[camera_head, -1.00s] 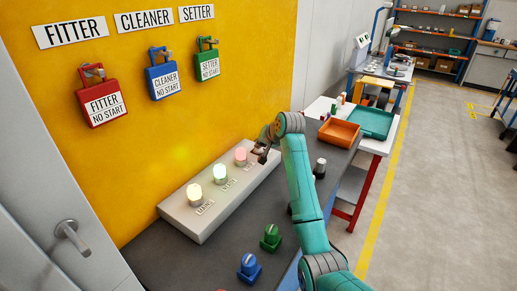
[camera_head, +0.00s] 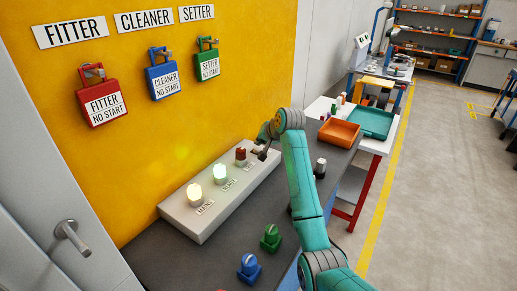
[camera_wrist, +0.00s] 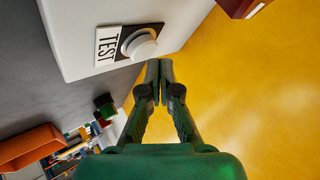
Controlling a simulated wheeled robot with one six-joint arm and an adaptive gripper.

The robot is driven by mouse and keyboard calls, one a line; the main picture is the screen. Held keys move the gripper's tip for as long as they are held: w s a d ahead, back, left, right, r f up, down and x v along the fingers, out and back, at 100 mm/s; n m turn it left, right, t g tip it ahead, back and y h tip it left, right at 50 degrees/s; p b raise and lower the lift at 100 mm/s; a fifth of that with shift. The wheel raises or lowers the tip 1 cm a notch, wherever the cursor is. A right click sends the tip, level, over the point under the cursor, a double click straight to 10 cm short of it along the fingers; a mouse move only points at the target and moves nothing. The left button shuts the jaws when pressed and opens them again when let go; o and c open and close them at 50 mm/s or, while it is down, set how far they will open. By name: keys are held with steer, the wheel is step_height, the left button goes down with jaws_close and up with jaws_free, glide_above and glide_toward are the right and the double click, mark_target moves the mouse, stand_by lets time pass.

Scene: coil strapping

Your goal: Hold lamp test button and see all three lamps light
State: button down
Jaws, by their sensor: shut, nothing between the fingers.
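The lamp box (camera_head: 190,218) stands on the dark bench against the yellow panel. The far red lamp (camera_head: 241,156) is dark. In the wrist view, the white round test button (camera_wrist: 143,46) sits on a black plate beside the TEST label (camera_wrist: 105,46). My gripper (camera_wrist: 157,64) is shut and empty, its tips just beside the button plate and apparently clear of the button. In the head view my gripper (camera_head: 263,153) is at the far end of the box, and the button is not clear there.
Red, blue and green padlocks with NO START tags hang on the panel (camera_head: 130,180). Blue (camera_head: 249,268) and green (camera_head: 270,238) knobs and a dark, light-topped one (camera_head: 320,168) stand on the bench. An orange tray (camera_head: 338,133) and teal tray (camera_head: 372,123) lie beyond.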

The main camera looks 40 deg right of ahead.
mark_target(260, 148)
steer(key=shift+r, duration=0.2)
steer(key=shift+r, duration=2.5)
